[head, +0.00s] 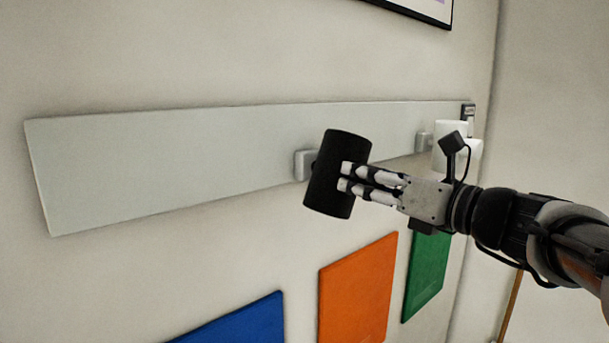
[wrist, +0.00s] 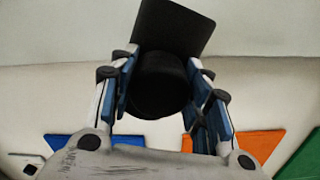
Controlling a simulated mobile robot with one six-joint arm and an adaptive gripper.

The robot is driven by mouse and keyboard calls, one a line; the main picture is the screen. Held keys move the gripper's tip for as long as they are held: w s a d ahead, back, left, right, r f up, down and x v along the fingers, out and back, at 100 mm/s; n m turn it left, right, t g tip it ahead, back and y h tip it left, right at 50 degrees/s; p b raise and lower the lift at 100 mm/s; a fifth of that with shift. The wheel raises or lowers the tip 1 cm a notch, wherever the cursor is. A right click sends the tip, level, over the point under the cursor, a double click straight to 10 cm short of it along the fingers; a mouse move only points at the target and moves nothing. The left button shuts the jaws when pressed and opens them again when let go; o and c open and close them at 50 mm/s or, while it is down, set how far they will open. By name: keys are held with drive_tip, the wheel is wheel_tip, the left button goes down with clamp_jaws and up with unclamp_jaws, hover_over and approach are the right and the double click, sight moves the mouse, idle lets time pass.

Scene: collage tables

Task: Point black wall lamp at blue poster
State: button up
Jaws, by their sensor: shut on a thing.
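The black wall lamp (head: 335,190) is a dark cylinder on a grey bracket on the wall board. It leans, its top tipped slightly to the right in the head view. My gripper (head: 343,177) comes from the right and is shut on the lamp. In the wrist view the lamp (wrist: 165,80) sits between the two fingers (wrist: 163,90). The blue poster (head: 240,322) is on the wall below and to the left of the lamp, cut off by the lower picture edge. In the wrist view a blue patch (wrist: 75,147) shows at lower left.
An orange poster (head: 357,288) hangs below the lamp and a green poster (head: 427,272) to its right. A white lamp (head: 450,138) is on the same grey board (head: 150,155), behind my wrist. A framed picture (head: 425,8) hangs above. The board's left part is clear.

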drive_tip(key=o, duration=1.5)
wheel_tip(320, 180, up, 10)
